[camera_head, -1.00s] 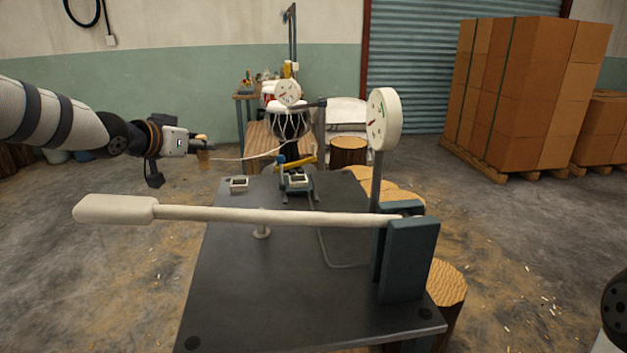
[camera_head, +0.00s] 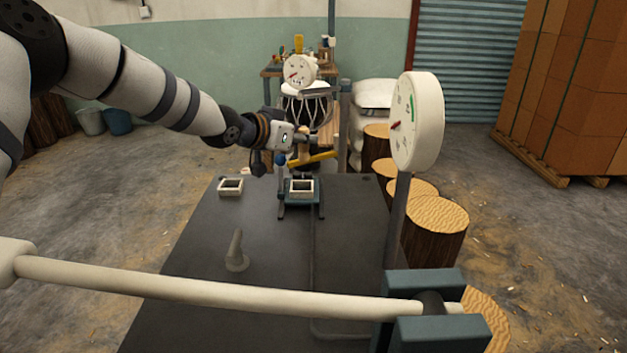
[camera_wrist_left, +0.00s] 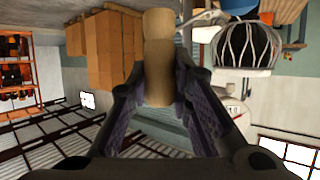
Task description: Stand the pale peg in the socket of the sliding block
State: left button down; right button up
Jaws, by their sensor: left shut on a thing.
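My left gripper (camera_head: 303,140) is shut on the pale peg, which the left wrist view shows as a tan cylinder (camera_wrist_left: 158,62) between the two fingers, sticking out past their tips. In the head view the peg is hard to make out against the clutter behind. The sliding block (camera_head: 302,189) is a pale square block with a dark open socket, on a blue railed frame at the far part of the dark table. The gripper is above and behind the block, apart from it. My right gripper is out of view.
A similar pale square holder (camera_head: 230,186) sits left of the block. A yellow bar (camera_head: 312,159) lies just behind the block. A long pale lever (camera_head: 200,290) crosses the front, pivoting in a blue bracket (camera_head: 425,310). A dial (camera_head: 416,122) on a post stands right. A short post (camera_head: 236,252) stands mid-table.

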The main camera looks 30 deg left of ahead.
pick_arm(q)
jog(key=f, duration=0.8)
jog(key=shift+s+a+b, duration=0.1)
jog(key=shift+s+b, duration=0.2)
jog(key=shift+b, duration=0.05)
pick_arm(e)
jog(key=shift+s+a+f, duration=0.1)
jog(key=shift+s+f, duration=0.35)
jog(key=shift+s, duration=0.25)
pick_arm(q)
jog(key=shift+f, duration=0.2)
jog(key=c, duration=1.7)
grip_release()
